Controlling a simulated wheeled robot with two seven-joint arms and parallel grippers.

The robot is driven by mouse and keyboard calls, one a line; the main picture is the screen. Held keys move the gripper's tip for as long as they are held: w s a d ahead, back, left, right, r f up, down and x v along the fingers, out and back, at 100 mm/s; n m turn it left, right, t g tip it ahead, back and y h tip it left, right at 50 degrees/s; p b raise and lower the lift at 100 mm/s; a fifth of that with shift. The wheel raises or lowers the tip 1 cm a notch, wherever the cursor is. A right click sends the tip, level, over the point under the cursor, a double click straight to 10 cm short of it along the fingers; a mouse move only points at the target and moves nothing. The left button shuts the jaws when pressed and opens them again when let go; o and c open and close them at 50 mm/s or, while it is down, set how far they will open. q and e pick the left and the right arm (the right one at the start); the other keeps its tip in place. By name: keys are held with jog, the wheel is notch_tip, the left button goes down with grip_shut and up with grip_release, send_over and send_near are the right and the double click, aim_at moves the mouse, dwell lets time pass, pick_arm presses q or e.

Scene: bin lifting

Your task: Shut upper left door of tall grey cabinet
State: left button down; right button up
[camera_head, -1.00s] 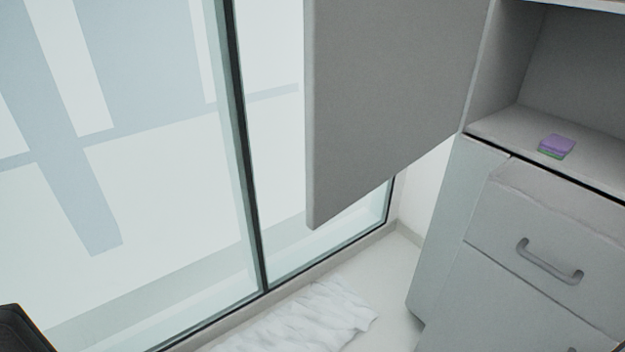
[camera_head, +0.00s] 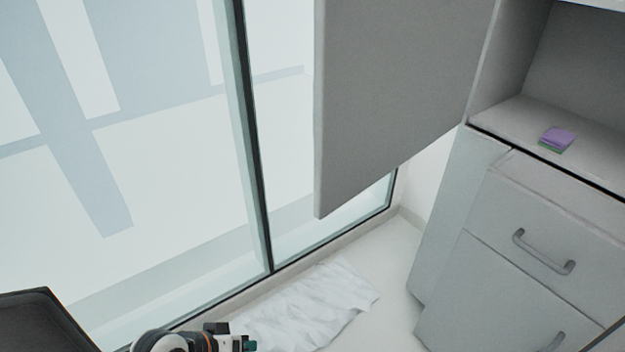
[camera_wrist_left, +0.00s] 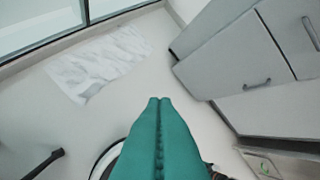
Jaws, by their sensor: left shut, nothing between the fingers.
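The upper left door (camera_head: 398,95) of the tall grey cabinet (camera_head: 515,60) stands swung wide open, out to the left of the open compartment. Its top is cut off by the picture edge. My left gripper (camera_head: 248,344) shows at the bottom edge of the head view, well below the door and apart from it. In the left wrist view its green fingers (camera_wrist_left: 159,100) are shut together with nothing between them, over the floor. The door does not show in the left wrist view. My right gripper is not in view.
A purple and green sponge (camera_head: 557,139) lies in the open compartment. Drawers with handles (camera_head: 543,252) are below it, the top one slightly out. A glass wall (camera_head: 160,150) stands at the left. A white crumpled cloth (camera_head: 318,305) lies on the floor.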

pick_arm(q)
jog(key=w+d+r+n+t+h, duration=0.1)
jog(key=w+r+n+t+h, duration=0.45)
jog(key=w+r, duration=1.6)
jog(key=d+g+h+p, duration=0.2)
jog(key=d+h+p, duration=0.2)
jog(key=d, duration=0.7)
jog(key=shift+w+d+r+n+p, duration=0.35)
jog(key=shift+w+d+n+p, duration=0.1)
jog(key=shift+p, duration=0.15)
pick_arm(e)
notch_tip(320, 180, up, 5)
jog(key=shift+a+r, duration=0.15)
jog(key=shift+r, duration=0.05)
pick_arm(q)
jog(key=shift+h, duration=0.25)
